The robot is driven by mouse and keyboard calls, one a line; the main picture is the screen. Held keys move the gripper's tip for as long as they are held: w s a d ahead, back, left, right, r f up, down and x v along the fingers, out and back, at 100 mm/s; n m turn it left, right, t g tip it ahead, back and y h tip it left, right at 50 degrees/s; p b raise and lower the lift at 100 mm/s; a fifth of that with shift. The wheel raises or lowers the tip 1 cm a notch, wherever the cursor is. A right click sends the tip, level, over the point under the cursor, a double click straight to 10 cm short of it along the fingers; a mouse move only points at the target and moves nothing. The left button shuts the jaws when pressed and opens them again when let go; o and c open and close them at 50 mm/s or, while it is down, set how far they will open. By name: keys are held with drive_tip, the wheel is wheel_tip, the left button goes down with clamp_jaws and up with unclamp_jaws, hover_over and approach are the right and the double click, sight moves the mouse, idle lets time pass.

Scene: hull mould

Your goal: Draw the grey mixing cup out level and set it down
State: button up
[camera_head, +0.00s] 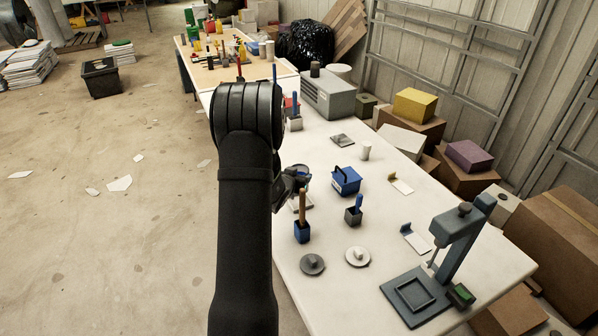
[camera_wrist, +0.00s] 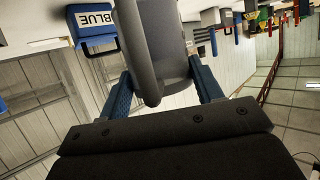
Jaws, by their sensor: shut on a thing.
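The grey mixing cup (camera_wrist: 172,45) fills the upper middle of the wrist view, with a curved grey handle-like band in front of it. My gripper (camera_wrist: 163,88) has its two blue fingers on either side of the grey part and is shut on it. In the head view my gripper (camera_head: 290,185) is beside my black forearm, over the left edge of the white table (camera_head: 330,285). Only a small part of the cup (camera_head: 301,169) shows there. The wrist picture is turned over, so I cannot tell whether the cup touches anything beneath it.
A blue box (camera_head: 345,180) labelled BLUE stands just right of my gripper. A blue holder (camera_head: 302,232) with a brown handle and a grey holder (camera_head: 353,216) stand nearer. Two round lids (camera_head: 312,264) (camera_head: 358,257) lie in front. A press (camera_head: 445,262) stands at the right.

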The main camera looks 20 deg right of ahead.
drive_tip(key=shift+f, duration=2.75)
drive_tip(key=shift+f, duration=0.55)
drive_tip(key=o, duration=1.2)
wheel_tip(320, 180, up, 8)
drive_tip(key=shift+r, duration=0.15)
drive_tip(key=s+d+r+m+h, duration=0.1)
drive_tip(key=s+d+r, duration=0.15)
drive_tip(key=r, duration=0.35)
drive_tip(key=s+d+r, duration=0.2)
drive_tip(key=s+r, duration=0.2)
drive_tip(key=r, duration=0.3)
drive_tip(key=s+f+m+g, duration=0.1)
drive_tip(key=s+f, duration=0.2)
drive_tip(key=s, duration=0.4)
drive_tip(key=s+d+f+m+g+h, duration=0.1)
drive_tip(key=s+f+m+g, duration=0.1)
drive_tip(key=s+f, duration=0.2)
drive_tip(key=s+f+m+g+h, duration=0.1)
drive_tip(key=s+f+g, duration=0.1)
drive_tip(key=s, duration=0.9)
drive_tip(key=shift+d+f, duration=0.2)
drive_tip(key=shift+f, duration=0.55)
